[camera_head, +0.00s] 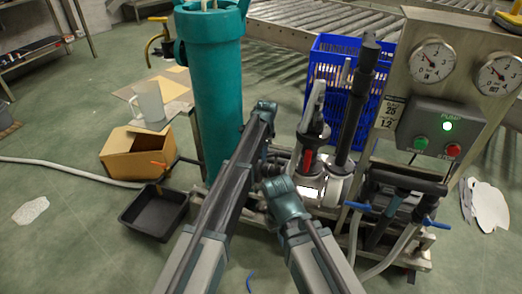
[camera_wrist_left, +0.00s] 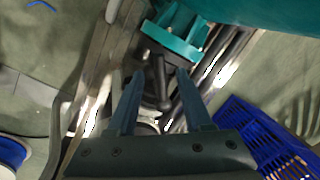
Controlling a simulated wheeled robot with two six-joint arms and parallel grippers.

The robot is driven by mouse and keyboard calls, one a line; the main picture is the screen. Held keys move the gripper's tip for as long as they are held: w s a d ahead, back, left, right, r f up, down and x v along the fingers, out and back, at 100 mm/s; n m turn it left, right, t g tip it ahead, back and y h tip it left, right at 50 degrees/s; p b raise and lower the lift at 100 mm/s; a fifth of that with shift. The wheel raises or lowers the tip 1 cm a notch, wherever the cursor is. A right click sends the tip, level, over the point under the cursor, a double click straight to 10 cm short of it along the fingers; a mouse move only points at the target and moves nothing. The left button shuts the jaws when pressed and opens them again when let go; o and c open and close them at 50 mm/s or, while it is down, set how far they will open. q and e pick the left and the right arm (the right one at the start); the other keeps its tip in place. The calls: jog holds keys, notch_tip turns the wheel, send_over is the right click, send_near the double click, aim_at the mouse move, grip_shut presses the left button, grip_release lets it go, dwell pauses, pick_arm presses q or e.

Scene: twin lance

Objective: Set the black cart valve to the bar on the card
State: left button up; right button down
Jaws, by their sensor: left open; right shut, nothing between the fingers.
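My left gripper (camera_head: 265,110) is at the right side of the teal tank in the head view. In the left wrist view the left gripper (camera_wrist_left: 160,74) is open, its two fingers on either side of a black lever (camera_wrist_left: 161,82) below a teal fitting (camera_wrist_left: 178,30). This lever looks like the black valve; I cannot tell whether the fingers touch it. It is hidden in the head view. My right gripper (camera_head: 268,170) is shut and empty, just below the left one. The card (camera_head: 390,112) on the panel post has small print, seemingly "25" and "1.2".
Two dial gauges (camera_head: 431,62) (camera_head: 497,74) sit above a grey pump box (camera_head: 440,128) with a lit green lamp and buttons. The teal tank (camera_head: 215,100), blue crate (camera_head: 338,75) and upright hoses crowd the grippers. A black tray (camera_head: 155,212) and cardboard box (camera_head: 138,152) lie left.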

pick_arm(q)
notch_tip(320, 180, up, 12)
jog(key=s+p, duration=0.2)
jog(key=p, duration=0.9)
jog(key=shift+s+d, duration=0.15)
jog(key=shift+d, duration=0.15)
jog(key=s+a+n, duration=0.5)
jog(key=s+a, duration=0.1)
jog(key=s, duration=0.5)
jog(key=s+a+n+g, duration=0.1)
jog(key=s+a+n, duration=0.4)
jog(key=s, duration=0.5)
jog(key=s+a+n, duration=0.5)
jog(key=s+a, duration=0.1)
jog(key=s, duration=0.5)
jog(key=s+d+m+g, duration=0.1)
jog(key=s+d+m, duration=0.3)
jog(key=d, duration=0.7)
notch_tip(320, 180, up, 32)
jog(key=p, duration=3.2)
jog(key=shift+s+d+y, duration=0.15)
jog(key=shift+y, duration=0.15)
jog(key=shift+f, duration=0.1)
